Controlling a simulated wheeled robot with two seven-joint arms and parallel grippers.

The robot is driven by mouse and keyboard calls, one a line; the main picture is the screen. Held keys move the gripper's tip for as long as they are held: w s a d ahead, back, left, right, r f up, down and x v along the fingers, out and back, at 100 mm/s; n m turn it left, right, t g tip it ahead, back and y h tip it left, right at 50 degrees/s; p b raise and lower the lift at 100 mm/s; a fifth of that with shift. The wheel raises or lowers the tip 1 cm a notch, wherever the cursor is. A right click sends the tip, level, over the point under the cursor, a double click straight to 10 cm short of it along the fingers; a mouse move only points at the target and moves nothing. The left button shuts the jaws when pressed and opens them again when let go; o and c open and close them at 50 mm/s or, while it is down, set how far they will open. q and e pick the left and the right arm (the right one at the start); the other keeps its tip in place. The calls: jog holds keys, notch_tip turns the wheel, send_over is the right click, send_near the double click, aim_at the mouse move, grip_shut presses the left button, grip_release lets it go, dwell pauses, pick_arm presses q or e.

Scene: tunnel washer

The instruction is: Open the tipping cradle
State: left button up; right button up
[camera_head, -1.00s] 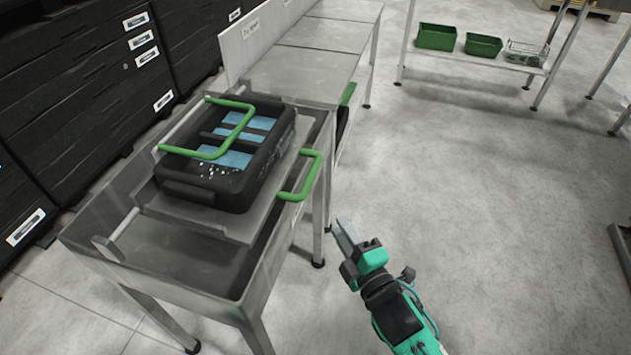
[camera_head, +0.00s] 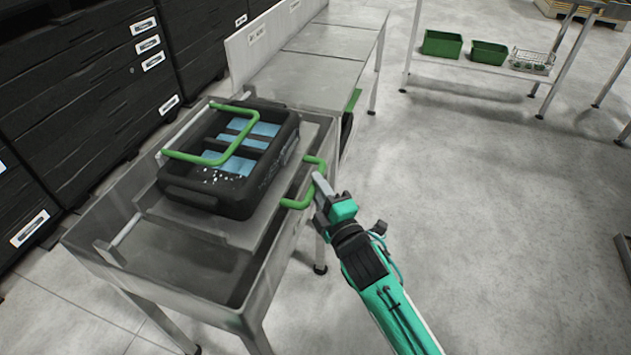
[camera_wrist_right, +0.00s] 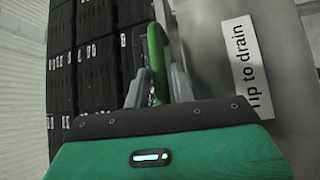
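The tipping cradle (camera_head: 228,228) is a grey metal plate in a steel sink-like stand, lying about level. A black crate (camera_head: 205,197) with blue pieces inside sits on it, under a raised green bar (camera_head: 243,154). A green handle (camera_head: 297,203) sticks out from the cradle's right edge. My right gripper (camera_head: 318,182) is at this handle. In the right wrist view the green handle (camera_wrist_right: 157,62) stands between the open fingers (camera_wrist_right: 157,88), with gaps apparently left beside it. My left gripper is not in view.
A "Tip to drain" label (camera_wrist_right: 240,65) is on the metal face right of the fingers. Black drawer stacks (camera_head: 80,85) stand left, a steel bench (camera_head: 320,72) behind. A shelf with green bins (camera_head: 442,44) is at the back. The floor on the right is clear.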

jog(key=shift+x, duration=0.8)
jog(key=shift+c, duration=0.5)
grip_shut()
jog(key=shift+r, duration=0.15)
